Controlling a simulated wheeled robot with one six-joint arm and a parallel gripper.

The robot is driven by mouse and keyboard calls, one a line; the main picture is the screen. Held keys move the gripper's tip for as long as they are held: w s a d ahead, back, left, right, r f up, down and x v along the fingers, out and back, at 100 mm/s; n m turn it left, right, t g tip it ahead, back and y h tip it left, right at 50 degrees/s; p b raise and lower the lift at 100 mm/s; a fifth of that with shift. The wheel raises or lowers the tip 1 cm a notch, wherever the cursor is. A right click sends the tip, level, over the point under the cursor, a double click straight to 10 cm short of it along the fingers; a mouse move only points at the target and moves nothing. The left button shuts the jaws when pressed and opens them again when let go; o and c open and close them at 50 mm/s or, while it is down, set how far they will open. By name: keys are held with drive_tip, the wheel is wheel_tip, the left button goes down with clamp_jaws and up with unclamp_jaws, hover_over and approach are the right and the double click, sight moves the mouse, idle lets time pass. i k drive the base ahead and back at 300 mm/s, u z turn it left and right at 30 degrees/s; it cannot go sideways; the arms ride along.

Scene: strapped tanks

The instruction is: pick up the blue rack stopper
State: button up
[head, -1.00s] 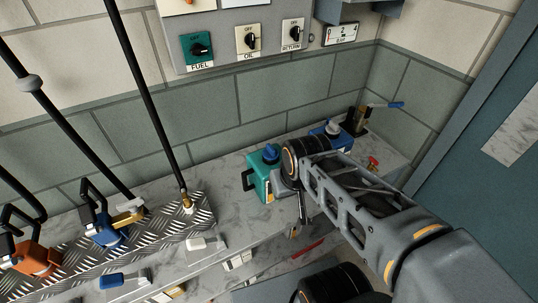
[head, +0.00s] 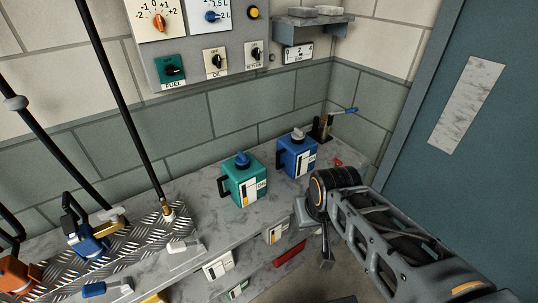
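I cannot tell for certain that the blue piece is the rack stopper. My gripper (head: 326,258) hangs pointing down in front of the counter, far right of the blue piece. It shows small and dark, and its finger gap cannot be made out. Nothing is seen in it.
A teal can (head: 244,182) with a blue cap and a blue can (head: 297,158) with a pale cap stand on the counter (head: 205,205). Blue and orange strapped tanks (head: 88,240) stand on the tread plate at left. A control panel (head: 195,40) is above. A door is at right.

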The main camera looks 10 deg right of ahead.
sight(241, 159)
drive_tip(key=z, duration=1)
drive_tip(key=i, duration=0.55)
drive_tip(key=u, duration=1.25)
